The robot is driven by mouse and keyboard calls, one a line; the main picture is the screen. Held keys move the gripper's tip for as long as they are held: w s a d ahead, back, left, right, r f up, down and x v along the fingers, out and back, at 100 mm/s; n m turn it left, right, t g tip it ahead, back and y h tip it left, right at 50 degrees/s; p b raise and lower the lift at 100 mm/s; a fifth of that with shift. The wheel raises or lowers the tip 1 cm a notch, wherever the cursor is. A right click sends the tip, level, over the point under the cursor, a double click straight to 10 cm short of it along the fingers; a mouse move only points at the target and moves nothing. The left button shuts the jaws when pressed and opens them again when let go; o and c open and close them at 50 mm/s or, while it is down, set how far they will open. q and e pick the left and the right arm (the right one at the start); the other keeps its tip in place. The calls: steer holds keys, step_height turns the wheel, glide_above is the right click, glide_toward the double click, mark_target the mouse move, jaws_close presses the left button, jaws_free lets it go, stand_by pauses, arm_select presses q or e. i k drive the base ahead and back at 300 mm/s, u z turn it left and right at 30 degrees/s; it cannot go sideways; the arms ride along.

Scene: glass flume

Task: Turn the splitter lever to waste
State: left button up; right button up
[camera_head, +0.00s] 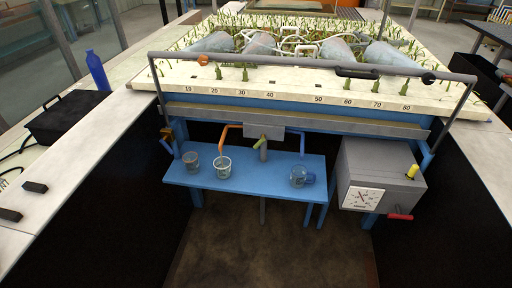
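The splitter is a small grey box (264,132) under the front edge of the flume, above a blue bench. A short lever with a yellow-green handle (259,143) sits at its lower middle, tilted with its upper end to the right. An orange pipe (226,129) leaves the box to the left and bends down above a cup (222,166). A blue pipe (302,142) comes down on the right, above a blue-tinted mug (300,176). A grey spout shows just below the lever. I see no readable waste label. Neither of my grippers is in view.
Another cup (190,161) stands on the blue bench (250,184). A grey box with a dial and red handle (378,180) stands at right. A grey rail (300,62) spans the flume front. A black case (68,117) and blue bottle (97,71) are on the left counter. The floor ahead is clear.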

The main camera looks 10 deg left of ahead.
mark_target(262, 139)
steer(key=z, duration=0.75)
steer(key=k, duration=0.15)
steer(key=u, duration=1.5)
steer(key=i, duration=1)
steer(key=z, duration=0.2)
